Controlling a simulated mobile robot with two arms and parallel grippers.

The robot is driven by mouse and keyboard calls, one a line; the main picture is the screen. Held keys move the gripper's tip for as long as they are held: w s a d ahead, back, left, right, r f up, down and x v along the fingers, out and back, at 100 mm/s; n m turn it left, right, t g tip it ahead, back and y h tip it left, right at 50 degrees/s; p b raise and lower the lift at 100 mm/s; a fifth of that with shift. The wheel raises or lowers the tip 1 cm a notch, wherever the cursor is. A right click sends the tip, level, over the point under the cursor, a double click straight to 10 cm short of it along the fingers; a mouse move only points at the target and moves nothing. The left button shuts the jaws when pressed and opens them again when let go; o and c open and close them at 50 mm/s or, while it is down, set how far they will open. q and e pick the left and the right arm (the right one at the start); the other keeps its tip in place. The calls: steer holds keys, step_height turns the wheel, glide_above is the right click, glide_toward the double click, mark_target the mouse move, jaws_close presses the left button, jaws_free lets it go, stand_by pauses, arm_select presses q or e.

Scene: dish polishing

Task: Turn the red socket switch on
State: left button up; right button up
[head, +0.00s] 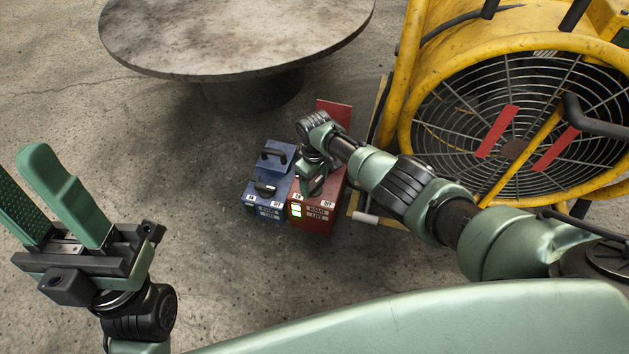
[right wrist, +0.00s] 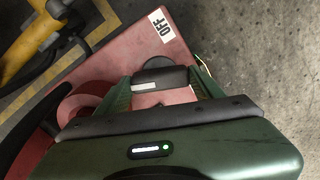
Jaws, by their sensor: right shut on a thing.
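The red socket box (head: 325,213) stands on the floor left of the yellow fan, with lit green-white indicators on its front left. Its top also shows in the right wrist view (right wrist: 115,55), with a white OFF label (right wrist: 161,25). My right gripper (head: 311,182) is over the box top. In the right wrist view its fingers are shut on the black switch handle (right wrist: 160,76). In the head view my gripper hides most of this switch. My left gripper (head: 22,185) is open and empty, at the left, away from the boxes.
A blue socket box (head: 264,211) with black handles stands close against the left of the red one. A large yellow fan (head: 412,120) is at the right. A round table (head: 235,35) is behind. The floor at left and in front is clear.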

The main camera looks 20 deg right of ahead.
steer(key=shift+n, duration=2.3)
steer(key=o, duration=1.4)
steer(key=shift+c, duration=0.2)
